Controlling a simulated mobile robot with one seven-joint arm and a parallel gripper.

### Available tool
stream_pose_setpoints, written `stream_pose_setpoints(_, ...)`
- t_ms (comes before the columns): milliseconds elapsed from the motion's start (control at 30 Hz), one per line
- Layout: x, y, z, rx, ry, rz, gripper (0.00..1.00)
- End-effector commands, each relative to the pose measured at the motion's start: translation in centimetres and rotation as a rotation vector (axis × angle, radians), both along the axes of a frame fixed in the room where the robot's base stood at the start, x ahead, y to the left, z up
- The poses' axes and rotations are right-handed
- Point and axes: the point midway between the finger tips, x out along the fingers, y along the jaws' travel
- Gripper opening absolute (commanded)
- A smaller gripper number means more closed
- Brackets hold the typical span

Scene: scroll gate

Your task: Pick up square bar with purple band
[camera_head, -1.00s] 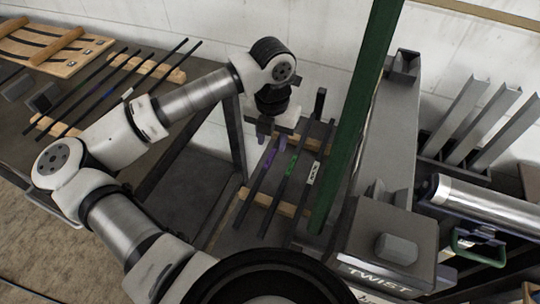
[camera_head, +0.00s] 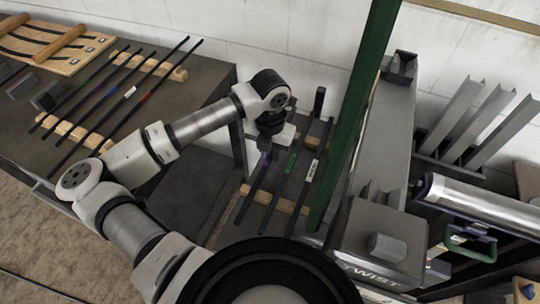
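The square bar with the purple band (camera_head: 253,186) is the leftmost of three dark bars lying across two wooden strips on a low surface. Its purple band shows just below my gripper (camera_head: 268,155). My gripper points down over the band, at or very near the bar. The fingers are dark and partly hidden, so I cannot see whether they are open or touch the bar. Beside it to the right lie a bar with a green band (camera_head: 290,163) and a bar with a white label (camera_head: 311,171).
A green post (camera_head: 347,130) stands close to the right of the bars, with a grey machine (camera_head: 380,245) marked TWIST beyond it. On the left, a dark table (camera_head: 205,85) carries several more banded bars on wooden strips. A white wall stands behind.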

Motion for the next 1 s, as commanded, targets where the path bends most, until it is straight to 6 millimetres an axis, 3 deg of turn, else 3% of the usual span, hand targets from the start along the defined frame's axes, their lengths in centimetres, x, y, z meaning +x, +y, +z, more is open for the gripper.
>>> stream_pose_setpoints(33,0.0,0.0,0.0,0.000,0.000,0.000,0.13)
stream_pose_setpoints(133,0.0,0.0,0.0,0.000,0.000,0.000,0.00)
stream_pose_setpoints(667,0.0,0.0,0.3,0.000,-0.002,0.000,0.00)
stream_pose_setpoints(867,0.1,0.0,1.6,0.001,-0.004,0.000,0.00)
stream_pose_setpoints(1000,0.1,0.0,3.8,0.002,-0.005,-0.001,0.00)
